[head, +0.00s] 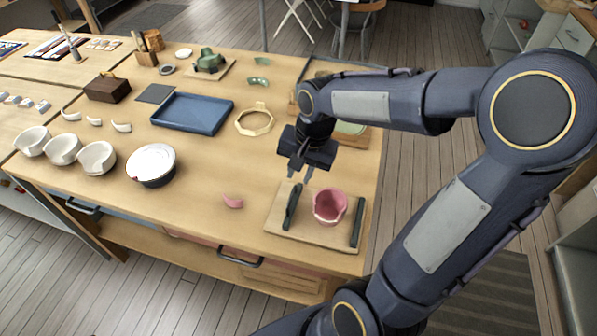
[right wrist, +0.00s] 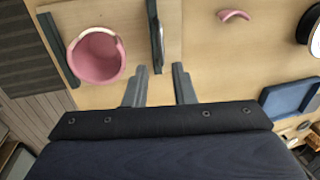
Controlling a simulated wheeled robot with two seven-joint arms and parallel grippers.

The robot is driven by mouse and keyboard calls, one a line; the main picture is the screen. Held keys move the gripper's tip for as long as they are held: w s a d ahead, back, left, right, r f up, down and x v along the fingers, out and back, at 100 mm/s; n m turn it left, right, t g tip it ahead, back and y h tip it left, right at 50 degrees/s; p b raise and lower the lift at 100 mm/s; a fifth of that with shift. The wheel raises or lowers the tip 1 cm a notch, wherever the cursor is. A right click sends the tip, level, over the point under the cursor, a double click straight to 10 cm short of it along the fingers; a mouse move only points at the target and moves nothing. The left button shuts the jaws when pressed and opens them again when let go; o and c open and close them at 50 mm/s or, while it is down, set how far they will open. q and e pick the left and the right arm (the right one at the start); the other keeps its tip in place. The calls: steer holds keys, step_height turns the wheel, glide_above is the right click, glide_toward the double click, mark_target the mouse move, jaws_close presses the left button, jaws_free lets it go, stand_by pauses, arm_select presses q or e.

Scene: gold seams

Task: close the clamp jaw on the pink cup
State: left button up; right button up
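The pink cup (head: 330,207) stands upright, its rim broken, on a wooden clamp board (head: 300,233) at the table's front right corner. A dark jaw stands on each side: the left jaw (head: 291,207) is clearly apart from the cup, the right jaw (head: 357,222) is close to it. The right wrist view shows the cup (right wrist: 97,55), the jaw near my gripper (right wrist: 155,30) and the far jaw (right wrist: 57,45). My right gripper (head: 299,177) is open above the left jaw; in the wrist view that jaw's end appears between its fingertips (right wrist: 160,70). Contact cannot be told. My left gripper is out of view.
A pink shard (head: 233,201) lies left of the board. Several white cups stand at the left. Bare tabletop lies between shard and tray.

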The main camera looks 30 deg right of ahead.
steer(key=shift+w+a+r+n, duration=0.2)
steer(key=shift+w+n, duration=0.15)
steer(key=shift+n, duration=0.25)
steer(key=shift+c, duration=1.1)
steer(key=w+a+n+g, duration=0.1)
steer(key=n, duration=0.2)
steer(key=w+a+n+g+h+p, duration=0.1)
steer(key=w+n, duration=0.1)
steer(key=n, duration=0.1)
steer(key=w+a+r+n, duration=0.1)
steer(key=w+n, duration=0.1)
steer(key=n, duration=0.1)
steer(key=shift+w+a+r+g+h, duration=0.1)
steer(key=shift+a+g+h, duration=0.2)
steer(key=shift+g, duration=0.1)
jaws_close()
steer(key=n+g+h+p, duration=0.1)
steer(key=n+h+p, duration=0.1)
steer(key=n, duration=0.6)
glide_above(293, 202)
steer(key=w+a, duration=0.2)
steer(key=f, duration=0.9)
steer(key=shift+a, duration=0.2)
steer(key=shift+s+d+f, duration=0.1)
steer(key=shift+d+f, duration=0.05)
